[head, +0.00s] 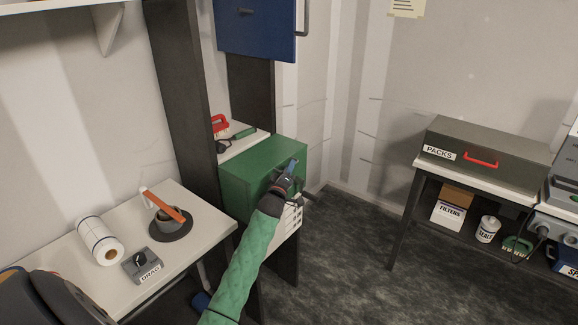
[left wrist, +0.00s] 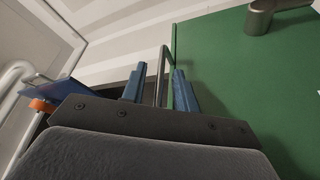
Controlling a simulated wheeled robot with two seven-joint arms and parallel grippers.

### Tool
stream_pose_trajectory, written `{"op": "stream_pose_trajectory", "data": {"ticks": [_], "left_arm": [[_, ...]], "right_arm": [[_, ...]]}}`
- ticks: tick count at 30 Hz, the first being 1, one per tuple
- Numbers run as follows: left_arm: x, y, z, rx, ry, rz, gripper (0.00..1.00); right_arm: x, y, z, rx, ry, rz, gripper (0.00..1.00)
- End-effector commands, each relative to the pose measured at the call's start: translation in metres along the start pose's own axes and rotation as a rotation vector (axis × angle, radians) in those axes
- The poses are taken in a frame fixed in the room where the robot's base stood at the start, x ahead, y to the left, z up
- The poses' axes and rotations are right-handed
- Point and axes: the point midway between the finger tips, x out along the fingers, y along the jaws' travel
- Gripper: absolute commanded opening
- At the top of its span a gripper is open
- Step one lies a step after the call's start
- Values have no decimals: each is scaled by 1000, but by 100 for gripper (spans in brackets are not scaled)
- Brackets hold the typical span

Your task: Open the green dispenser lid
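The green dispenser (head: 250,165) is a box on the dark-framed unit in the middle of the head view, and its lid looks shut. My left gripper (head: 291,168) is at its right-hand front side and hides part of it. In the left wrist view the green surface (left wrist: 245,85) fills the right side. A thin grey bar handle (left wrist: 162,75) stands at its edge, between the two blue fingers of my left gripper (left wrist: 160,92). The fingers are apart, with gaps seen on both sides of the bar. My right gripper is not in view.
A blue cabinet (head: 256,30) hangs above the dispenser. A PACKS case (head: 485,155) is on the right table. The floor between is clear.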

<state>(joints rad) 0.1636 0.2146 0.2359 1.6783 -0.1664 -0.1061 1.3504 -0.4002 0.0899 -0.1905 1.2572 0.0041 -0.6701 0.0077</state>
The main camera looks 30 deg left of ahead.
Motion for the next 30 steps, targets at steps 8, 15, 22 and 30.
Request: {"op": "stream_pose_trajectory", "data": {"ticks": [8, 15, 22, 30], "left_arm": [[8, 0, 0, 0, 0, -1, 30], [8, 0, 0, 0, 0, -1, 14], [8, -1, 0, 0, 0, -1, 0], [15, 4, 0, -18, 1, -7, 0]], "right_arm": [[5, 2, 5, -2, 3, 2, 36], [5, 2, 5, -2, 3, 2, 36], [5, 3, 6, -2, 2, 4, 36], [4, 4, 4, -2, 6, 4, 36]]}}
